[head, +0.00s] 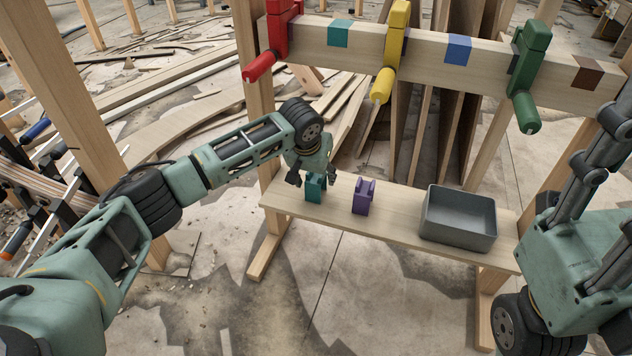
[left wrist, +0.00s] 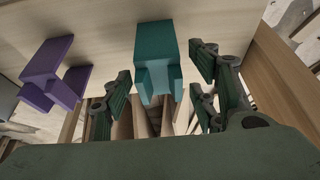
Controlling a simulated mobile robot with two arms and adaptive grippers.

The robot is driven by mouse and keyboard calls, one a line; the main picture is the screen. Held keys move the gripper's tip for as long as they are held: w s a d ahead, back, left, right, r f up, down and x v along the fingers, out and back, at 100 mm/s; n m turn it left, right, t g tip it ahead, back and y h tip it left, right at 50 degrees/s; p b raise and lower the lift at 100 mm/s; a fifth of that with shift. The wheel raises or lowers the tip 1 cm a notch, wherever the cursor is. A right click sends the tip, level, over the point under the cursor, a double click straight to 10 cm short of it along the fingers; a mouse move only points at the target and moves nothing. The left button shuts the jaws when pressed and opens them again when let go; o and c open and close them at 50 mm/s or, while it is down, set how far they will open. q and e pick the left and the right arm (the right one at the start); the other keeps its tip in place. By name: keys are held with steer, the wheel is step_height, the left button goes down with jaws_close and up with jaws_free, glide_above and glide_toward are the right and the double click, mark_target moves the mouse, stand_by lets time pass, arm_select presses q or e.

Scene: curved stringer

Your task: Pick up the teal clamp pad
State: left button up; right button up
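The teal clamp pad (head: 315,189) stands near the left end of the wooden shelf board (head: 400,225). It also shows in the left wrist view (left wrist: 156,62), between my fingers. My left gripper (head: 315,180) is over the pad, with one finger on each side of it. In the left wrist view my left gripper (left wrist: 160,85) is open, with gaps between the pad and both fingers. My right gripper is out of view; only part of my right arm shows at the right edge.
A purple pad (head: 363,197) stands just right of the teal one, also in the left wrist view (left wrist: 55,75). A grey bin (head: 458,218) sits at the board's right. Above, a beam (head: 425,55) carries red (head: 277,30), yellow (head: 390,50) and green (head: 526,75) clamps.

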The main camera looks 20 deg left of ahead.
arm_select(q)
steer(key=c, duration=1.1)
steer(key=shift+c, duration=0.5)
steer(key=shift+r, duration=0.1)
